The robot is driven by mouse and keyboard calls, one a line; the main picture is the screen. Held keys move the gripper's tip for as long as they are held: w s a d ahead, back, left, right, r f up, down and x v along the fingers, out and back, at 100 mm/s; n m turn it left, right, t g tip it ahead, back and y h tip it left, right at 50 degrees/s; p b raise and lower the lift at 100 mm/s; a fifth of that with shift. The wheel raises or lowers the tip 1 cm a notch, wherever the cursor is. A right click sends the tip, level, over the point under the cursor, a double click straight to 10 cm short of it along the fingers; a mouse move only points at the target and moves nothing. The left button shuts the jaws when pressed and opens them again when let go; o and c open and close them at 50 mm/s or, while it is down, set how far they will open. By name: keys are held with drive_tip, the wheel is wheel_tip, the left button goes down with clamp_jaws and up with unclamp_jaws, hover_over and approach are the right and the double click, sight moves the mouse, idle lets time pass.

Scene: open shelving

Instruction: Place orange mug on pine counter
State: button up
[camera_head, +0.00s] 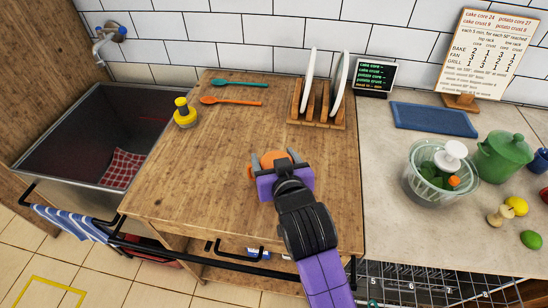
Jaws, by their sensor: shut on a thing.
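My gripper (275,164) is over the middle of the brown wooden counter (200,160), with its grey fingers pointing away from me. It is shut on the orange mug (272,157), which shows only as an orange patch between and just beside the fingers. Most of the mug is hidden behind my gripper. I cannot tell whether the mug touches the counter or is held a little above it.
A plate rack (318,117) stands at the back right. A sink (95,140) is left; a salad spinner (438,171) stands right. The counter's front left is clear.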

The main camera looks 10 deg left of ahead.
drive_tip(key=shift+f, duration=0.1)
drive_tip(key=o, duration=1.7)
drive_tip(key=shift+s+r, duration=0.15)
drive_tip(key=shift+r, duration=0.05)
drive_tip(key=v, duration=1.1)
drive_tip(key=shift+s+d+r, duration=0.15)
drive_tip(key=shift+s, duration=0.15)
